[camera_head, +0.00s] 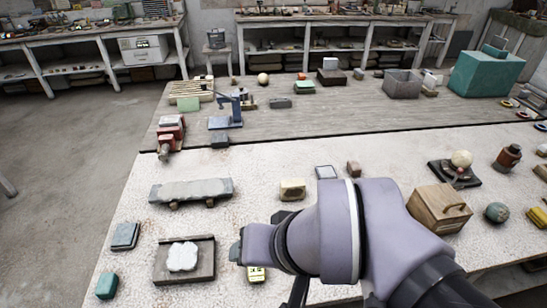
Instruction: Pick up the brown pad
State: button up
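A small brown block (353,168), the likeliest match for the brown pad, lies on the pale speckled tabletop just behind my arm. My lilac arm reaches in from the lower right and covers the front middle of the table. Dark parts show below the arm at the bottom edge, but my gripper's fingers cannot be made out. Whether it holds anything is hidden.
A wooden tray with a white lump (182,257) stands front left, near a dark box (125,236). A long grey slab (191,191) lies behind them. Bare tabletop shows around the brown block.

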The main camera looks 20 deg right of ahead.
aim_at(354, 168)
jog(key=z, duration=1.3)
jog(key=u, duration=1.55)
jog(key=z, duration=1.55)
jog(key=i+l+u, duration=0.1)
jog(key=u, duration=0.35)
jog(key=l+u, duration=0.25)
jog(key=u, duration=0.15)
jog(key=l+u, duration=0.2)
jog(key=u, duration=0.25)
jog(key=l+u, duration=0.25)
jog(key=u, duration=0.2)
jog(key=i, duration=0.05)
